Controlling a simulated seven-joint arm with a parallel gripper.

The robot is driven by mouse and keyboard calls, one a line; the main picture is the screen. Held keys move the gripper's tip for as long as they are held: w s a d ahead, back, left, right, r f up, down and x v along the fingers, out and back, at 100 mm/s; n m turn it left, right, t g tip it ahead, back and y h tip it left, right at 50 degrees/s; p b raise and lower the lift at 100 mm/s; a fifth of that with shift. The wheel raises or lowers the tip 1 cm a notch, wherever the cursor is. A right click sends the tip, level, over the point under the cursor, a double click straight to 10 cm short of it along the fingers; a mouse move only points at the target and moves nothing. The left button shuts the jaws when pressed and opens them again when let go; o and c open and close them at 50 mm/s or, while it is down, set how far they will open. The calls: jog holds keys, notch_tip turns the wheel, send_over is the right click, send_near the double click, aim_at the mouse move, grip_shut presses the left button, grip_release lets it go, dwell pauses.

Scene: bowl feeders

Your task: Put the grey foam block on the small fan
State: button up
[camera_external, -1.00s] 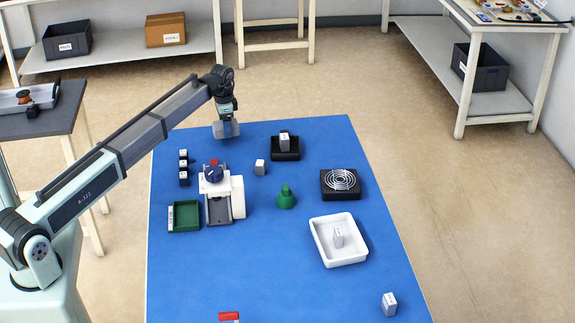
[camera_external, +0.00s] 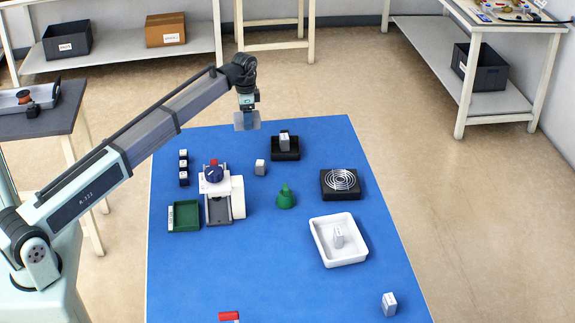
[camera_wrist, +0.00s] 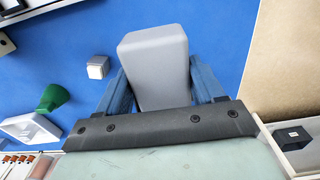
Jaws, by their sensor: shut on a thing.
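The grey foam block (camera_wrist: 155,65) is held between the two blue fingers of my gripper (camera_wrist: 158,88) in the wrist view. In the external view my gripper (camera_external: 246,124) is in the air over the far edge of the blue table, with the grey block (camera_external: 240,121) in it. The small fan (camera_external: 341,184) is a black square with a pale spiral guard. It lies on the right side of the table, to the right of and nearer the camera than my gripper. Its top is bare.
A black tray (camera_external: 286,154) with a grey-white block stands between my gripper and the fan. A green cone-shaped thing (camera_external: 286,198) is left of the fan. A white tray (camera_external: 319,238) holds a small block. A small white block (camera_external: 260,167) stands alone.

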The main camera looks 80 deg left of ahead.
jog(key=w+d+r+m, duration=0.3)
jog(key=w+d+m, duration=0.1)
jog(key=w+d, duration=1.9)
jog(key=n, duration=0.1)
send_over(340, 180)
jog(key=shift+d+f+n, duration=0.1)
jog(key=shift+f+n, duration=0.6)
jog(key=shift+f, duration=1.65)
jog(key=shift+f+n, duration=0.7)
jog(key=shift+f, duration=1.65)
jog(key=shift+f, duration=0.1)
jog(key=o, duration=1)
notch_tip(340, 180, up, 12)
